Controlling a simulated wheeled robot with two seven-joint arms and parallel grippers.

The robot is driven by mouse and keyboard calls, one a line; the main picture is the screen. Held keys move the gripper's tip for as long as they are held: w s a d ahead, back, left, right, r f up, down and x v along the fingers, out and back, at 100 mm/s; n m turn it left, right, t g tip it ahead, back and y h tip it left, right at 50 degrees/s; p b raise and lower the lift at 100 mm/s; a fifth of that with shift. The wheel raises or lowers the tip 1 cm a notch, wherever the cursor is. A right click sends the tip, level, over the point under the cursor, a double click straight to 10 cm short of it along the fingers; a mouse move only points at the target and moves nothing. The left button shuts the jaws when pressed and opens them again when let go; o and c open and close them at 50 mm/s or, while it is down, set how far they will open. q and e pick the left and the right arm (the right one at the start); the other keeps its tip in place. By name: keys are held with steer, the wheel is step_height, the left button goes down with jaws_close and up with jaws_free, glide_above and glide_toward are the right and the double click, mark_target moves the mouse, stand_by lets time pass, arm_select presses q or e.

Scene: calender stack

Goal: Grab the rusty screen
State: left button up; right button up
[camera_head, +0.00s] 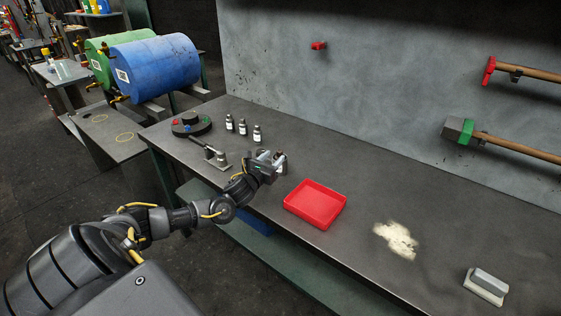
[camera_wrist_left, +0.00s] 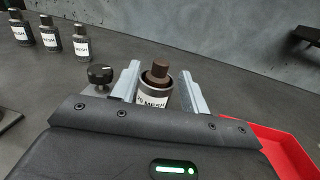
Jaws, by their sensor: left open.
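The rusty screen (camera_wrist_left: 159,72) shows in the left wrist view as a brown, rusty piece at the top of a small grey cylinder with a white label ending in "MESH" (camera_wrist_left: 153,101). My left gripper (camera_wrist_left: 160,85) is open, with one finger on each side of the cylinder; I cannot tell whether they touch it. In the head view the left gripper (camera_head: 269,160) is over the workbench, left of the red tray, and mostly hides the cylinder. My right gripper is not in view.
The red tray (camera_head: 315,204) lies empty on the workbench (camera_head: 350,175). Several labelled bottles (camera_head: 243,127) and a round black device (camera_head: 191,124) stand behind and left. A pale powder patch (camera_head: 396,240) and a grey-handled block (camera_head: 486,286) lie to the right.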

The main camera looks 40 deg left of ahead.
mark_target(278, 153)
arm_select(q)
steer(key=shift+w+r, duration=0.1)
steer(key=shift+w, duration=0.05)
steer(key=w, duration=0.1)
steer(key=w+p, duration=0.1)
steer(key=w, duration=0.3)
steer(key=shift+a+p, duration=0.3)
steer(key=shift+a, duration=0.05)
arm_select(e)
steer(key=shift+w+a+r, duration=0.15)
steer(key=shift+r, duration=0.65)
arm_select(q)
steer(key=shift+s, duration=0.1)
jaws_close()
